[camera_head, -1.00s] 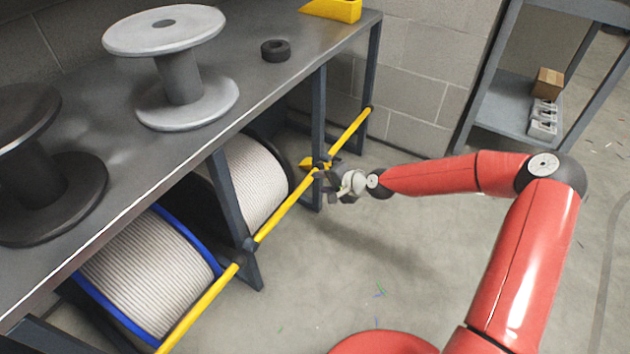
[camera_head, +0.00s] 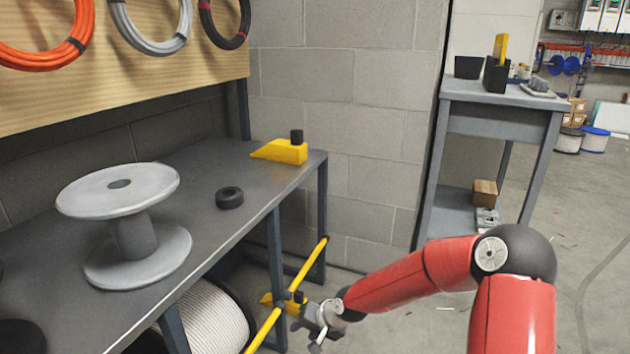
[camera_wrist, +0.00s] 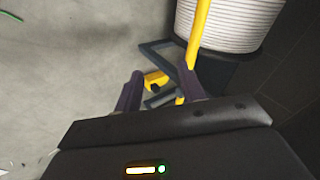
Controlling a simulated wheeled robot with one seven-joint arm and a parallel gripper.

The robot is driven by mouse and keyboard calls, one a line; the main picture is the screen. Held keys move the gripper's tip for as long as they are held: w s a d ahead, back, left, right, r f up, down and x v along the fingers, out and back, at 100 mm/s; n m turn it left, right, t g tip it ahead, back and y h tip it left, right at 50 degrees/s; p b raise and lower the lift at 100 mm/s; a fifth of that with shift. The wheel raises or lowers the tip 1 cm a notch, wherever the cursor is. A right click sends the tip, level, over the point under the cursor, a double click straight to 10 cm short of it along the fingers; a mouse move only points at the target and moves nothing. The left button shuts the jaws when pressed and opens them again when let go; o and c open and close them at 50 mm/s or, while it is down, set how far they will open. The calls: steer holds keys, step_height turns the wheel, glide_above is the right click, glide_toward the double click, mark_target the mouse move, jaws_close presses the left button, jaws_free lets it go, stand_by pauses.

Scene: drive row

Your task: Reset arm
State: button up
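My red arm reaches in from the right in the head view. My gripper (camera_head: 300,306) is at its end, low beside the bench frame and close to the yellow bar (camera_head: 315,262). In the wrist view the two dark fingers of my gripper (camera_wrist: 161,76) stand apart with nothing held between them. The yellow bar (camera_wrist: 200,22) runs behind the right finger there; whether they touch I cannot tell. A small yellow piece (camera_wrist: 156,79) shows beyond the gap between the fingers, and also beside the bar in the head view (camera_head: 267,299).
The grey bench (camera_head: 215,235) carries a grey empty spool (camera_head: 135,238), a black ring (camera_head: 229,198) and a yellow wedge (camera_head: 282,151). A wound cable drum (camera_head: 212,318) sits under it. A grey shelf table (camera_head: 498,93) stands at back right. The floor right of my gripper looks open.

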steer(key=s+d+r+n+h+p, duration=0.1)
steer(key=s+d+r+h, duration=0.1)
steer(key=s+d+r, duration=0.4)
steer(key=s+d+r+h+p, duration=0.1)
steer(key=s+d+r+h, duration=0.15)
steer(key=r, duration=0.55)
steer(key=s+d+r+n+h+p, duration=0.1)
steer(key=s+d+r+h, duration=0.1)
steer(key=s+d+r, duration=0.35)
steer(key=s+d+r+t+p, duration=0.1)
steer(key=s+d+r, duration=0.2)
steer(key=s+r, duration=0.8)
steer(key=s, duration=0.3)
steer(key=shift+s+d+t+y, duration=0.15)
steer(key=shift+d+t+y, duration=0.15)
steer(key=shift+d+y, duration=0.1)
